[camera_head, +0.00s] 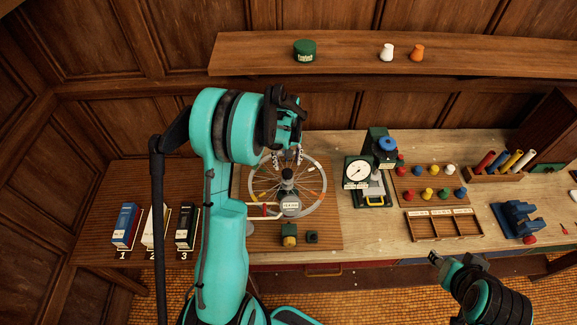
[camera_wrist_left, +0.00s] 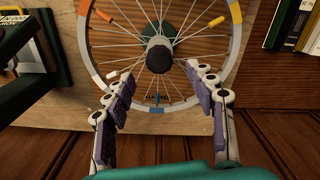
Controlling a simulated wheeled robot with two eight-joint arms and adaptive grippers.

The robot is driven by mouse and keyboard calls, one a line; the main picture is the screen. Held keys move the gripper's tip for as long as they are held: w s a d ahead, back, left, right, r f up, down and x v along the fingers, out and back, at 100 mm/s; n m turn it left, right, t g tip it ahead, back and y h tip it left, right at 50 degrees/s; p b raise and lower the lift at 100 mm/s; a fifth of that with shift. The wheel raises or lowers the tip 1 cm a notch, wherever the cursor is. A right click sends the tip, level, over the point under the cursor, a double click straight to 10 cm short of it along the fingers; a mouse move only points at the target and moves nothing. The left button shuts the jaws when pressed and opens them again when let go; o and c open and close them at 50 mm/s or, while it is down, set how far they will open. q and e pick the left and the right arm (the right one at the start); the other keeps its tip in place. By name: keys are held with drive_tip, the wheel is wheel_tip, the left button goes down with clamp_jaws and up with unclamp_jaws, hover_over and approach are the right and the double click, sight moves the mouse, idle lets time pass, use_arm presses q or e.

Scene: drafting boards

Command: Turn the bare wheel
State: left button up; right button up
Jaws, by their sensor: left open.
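The bare spoked wheel (camera_head: 321,202) lies flat on the left part of the bench, with a dark hub at its centre. Its rim carries orange, yellow, white and blue marks. In the left wrist view the wheel hub (camera_wrist_left: 159,55) is ahead of the fingers. My left gripper (camera_head: 287,158) is above the far part of the wheel in the head view. In the left wrist view the left gripper (camera_wrist_left: 162,88) is open and empty, its fingers spread over the near rim; contact is unclear. My right gripper (camera_head: 438,260) is low at the right, its jaws unclear.
A round dial gauge (camera_head: 358,172) on a stand is right of the wheel. A green block (camera_head: 289,230) with a yellow part sits in front. Three numbered binders (camera_head: 126,226) stand at the left. Coloured knobs (camera_head: 428,193) and a sorting tray (camera_head: 444,225) are farther right.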

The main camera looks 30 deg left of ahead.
sight(287, 171)
use_arm(q)
wheel_tip(287, 171, down, 6)
drive_tip(key=shift+r, duration=0.1)
clamp_jaws()
